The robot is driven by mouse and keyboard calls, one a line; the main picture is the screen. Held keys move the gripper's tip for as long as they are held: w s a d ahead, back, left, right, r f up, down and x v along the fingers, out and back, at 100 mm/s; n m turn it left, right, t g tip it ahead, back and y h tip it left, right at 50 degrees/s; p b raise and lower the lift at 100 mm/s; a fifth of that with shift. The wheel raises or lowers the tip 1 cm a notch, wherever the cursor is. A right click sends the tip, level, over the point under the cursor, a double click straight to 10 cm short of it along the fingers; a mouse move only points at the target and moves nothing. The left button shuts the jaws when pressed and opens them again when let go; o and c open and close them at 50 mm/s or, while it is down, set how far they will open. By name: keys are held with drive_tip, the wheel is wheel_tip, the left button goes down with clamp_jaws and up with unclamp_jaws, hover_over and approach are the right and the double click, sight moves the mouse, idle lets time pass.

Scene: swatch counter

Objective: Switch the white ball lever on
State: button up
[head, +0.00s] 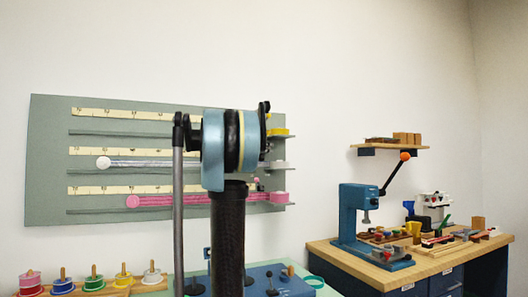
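I cannot make out a lever with a white ball for certain. A blue box (262,272) stands low in the middle, with small levers or knobs on it. A dark-tipped lever (271,285) and a small orange-brown knob (290,271) show on its right part. My arm hides much of its left part, and the frame's bottom edge cuts it off. A round white end (103,162) shows on a pale horizontal strip on the grey-green wall board. My arm rises through the middle of the view; its gripper does not show.
The grey-green board (52,130) carries rulers and a pink strip (160,201). Pegs with coloured rings (62,286) stand lower left. At right, a wooden-topped bench (345,262) holds a blue press (362,212) with an orange-knobbed handle and clutter. A shelf (390,146) hangs above.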

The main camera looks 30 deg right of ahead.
drive_tip(key=shift+c, duration=0.6)
clamp_jaws()
drive_tip(key=shift+a+n+t+h, duration=0.25)
drive_tip(key=shift+a+h, duration=0.1)
drive_tip(key=shift+h, duration=0.4)
drive_tip(key=shift+a+n+t+h, duration=0.25)
drive_tip(key=shift+a+h, duration=0.05)
drive_tip(key=shift+h, duration=0.45)
drive_tip(key=shift+o, duration=0.6)
unclamp_jaws()
drive_tip(key=shift+w, duration=0.1)
